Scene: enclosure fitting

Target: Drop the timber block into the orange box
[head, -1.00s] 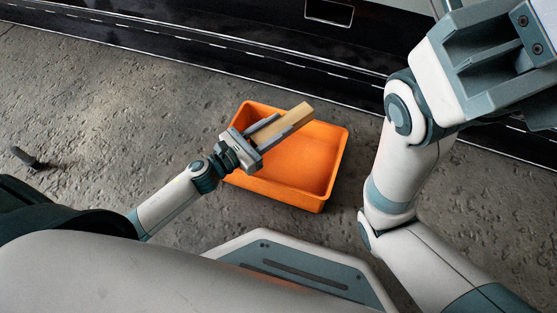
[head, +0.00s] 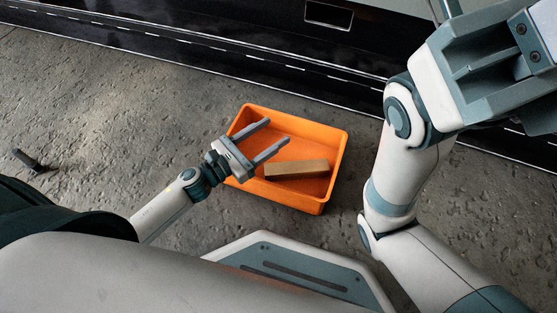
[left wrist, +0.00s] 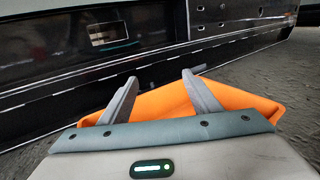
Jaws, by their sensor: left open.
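The timber block (head: 297,170) lies inside the orange box (head: 325,146), on its floor towards the near side. My left gripper (head: 269,140) is open and empty, with its two fingers spread over the left part of the box. The block is apart from the fingers. In the left wrist view, the open fingers (left wrist: 160,98) stand in front of the orange box (left wrist: 243,98), and the block does not show there. My right arm shows at the right of the head view, but I cannot make out its gripper fingertips.
The box stands on a rough grey floor (head: 120,110). A dark panelled base (head: 200,42) runs along the back. A small dark object (head: 30,160) lies on the floor at the left. Bare floor lies left of the box.

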